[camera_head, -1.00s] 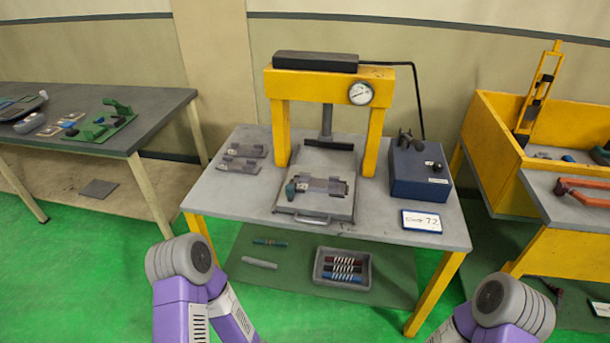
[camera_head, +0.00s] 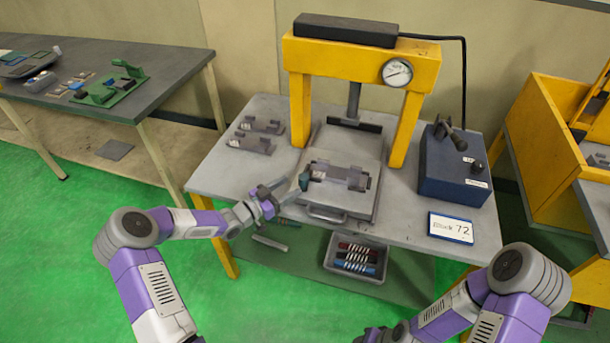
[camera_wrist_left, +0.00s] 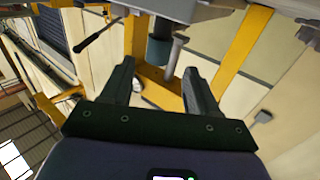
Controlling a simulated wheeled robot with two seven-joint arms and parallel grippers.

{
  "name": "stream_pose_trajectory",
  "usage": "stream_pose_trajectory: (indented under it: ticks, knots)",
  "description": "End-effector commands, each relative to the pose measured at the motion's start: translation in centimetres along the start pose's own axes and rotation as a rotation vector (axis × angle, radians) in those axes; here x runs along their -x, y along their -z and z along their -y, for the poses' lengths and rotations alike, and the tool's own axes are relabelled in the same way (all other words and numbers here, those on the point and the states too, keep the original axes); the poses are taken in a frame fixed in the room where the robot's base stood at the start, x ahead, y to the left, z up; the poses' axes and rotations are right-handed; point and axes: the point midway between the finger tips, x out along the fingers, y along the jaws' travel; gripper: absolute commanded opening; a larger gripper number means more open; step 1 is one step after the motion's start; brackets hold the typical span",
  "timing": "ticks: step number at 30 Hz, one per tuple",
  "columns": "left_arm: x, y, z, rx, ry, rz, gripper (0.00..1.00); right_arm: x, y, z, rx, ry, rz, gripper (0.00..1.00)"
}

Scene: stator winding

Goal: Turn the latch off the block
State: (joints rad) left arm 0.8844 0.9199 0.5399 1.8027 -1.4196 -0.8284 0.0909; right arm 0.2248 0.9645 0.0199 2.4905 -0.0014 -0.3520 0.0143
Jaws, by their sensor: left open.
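The block (camera_head: 338,175) is a grey fixture lying on the flat plate (camera_head: 335,205) under the yellow press. A teal knob (camera_head: 304,180), which looks like the latch's handle, sticks out at its left end. In the left wrist view the teal knob (camera_wrist_left: 160,52) shows ahead, between and beyond the fingertips, with a grey rod beside it. My left gripper (camera_head: 280,187) is open and empty, just left of the knob. Its two dark fingers (camera_wrist_left: 158,82) stand apart in the left wrist view. My right forearm is at the bottom right, and its gripper is out of frame.
The yellow press (camera_head: 360,62) stands over the plate. A dark blue control box (camera_head: 453,170) and a sign (camera_head: 450,228) are on the right. Two small grey fixtures (camera_head: 262,125) lie at the back left. A bin of coils (camera_head: 355,262) sits on the lower shelf.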

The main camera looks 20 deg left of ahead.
Motion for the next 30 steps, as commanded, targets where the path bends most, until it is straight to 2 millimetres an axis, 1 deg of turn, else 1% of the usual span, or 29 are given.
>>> stream_pose_trajectory:
  ticks: [1, 6, 9, 12, 16, 23, 26, 30]
  knots:
    - [-0.8, 0.0, -0.1, 0.000, -0.003, -0.003, 0.60, -0.1, 0.0, -0.1, 0.000, 0.000, 0.000, 0.40]
    - [-3.7, -0.1, -0.2, 0.002, -0.002, -0.001, 0.60, -0.5, 0.0, -0.2, 0.000, 0.000, 0.000, 0.40]
    - [-5.1, -0.1, -0.2, 0.002, -0.003, 0.000, 0.60, -0.7, 0.0, -0.3, 0.000, 0.000, 0.000, 0.40]
    - [-6.1, -0.1, -0.2, 0.003, -0.002, 0.000, 0.60, -0.8, 0.0, -0.3, 0.000, 0.000, 0.000, 0.40]
    - [-6.7, -0.1, -0.2, 0.004, -0.001, 0.002, 0.60, -0.8, 0.0, -0.3, 0.000, 0.000, 0.000, 0.40]
    - [-6.7, -0.1, -0.1, 0.004, -0.001, 0.003, 0.60, -0.8, 0.0, -0.3, 0.000, 0.000, 0.000, 0.40]
    - [-6.7, -0.1, -0.1, 0.004, -0.001, 0.003, 0.46, -0.8, 0.0, -0.3, 0.000, 0.000, 0.000, 0.40]
    - [-6.7, -0.1, -0.2, 0.004, -0.001, 0.003, 0.25, -0.8, 0.0, -0.3, 0.000, 0.000, 0.000, 0.40]
